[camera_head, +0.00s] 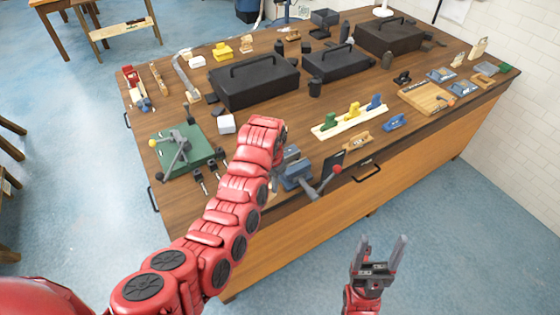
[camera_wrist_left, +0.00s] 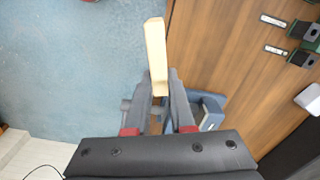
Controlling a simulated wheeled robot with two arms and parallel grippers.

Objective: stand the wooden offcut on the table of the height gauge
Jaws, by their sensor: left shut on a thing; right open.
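The wooden offcut (camera_wrist_left: 155,50) is a pale, narrow block. It stands out lengthwise beyond the fingertips of my left gripper (camera_wrist_left: 161,88), which is shut on it. In the head view the offcut is hidden behind my left forearm. In the left wrist view the offcut shows over the floor close to the workbench edge, with a blue-grey vise (camera_wrist_left: 207,108) beyond the fingers. I cannot pick out the height gauge for certain; a green-based device (camera_head: 198,158) with a grey arm and coloured knobs stands at the bench's left. My right gripper (camera_head: 382,247) is open and empty, in front of the bench.
The workbench (camera_head: 240,125) is crowded. The vise (camera_head: 298,176) with a red-knobbed handle sits at its front edge. Black toolboxes (camera_head: 255,83) stand behind. A pale board with coloured pieces (camera_head: 350,118) lies to the right. Floor in front (camera_head: 450,230) is clear.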

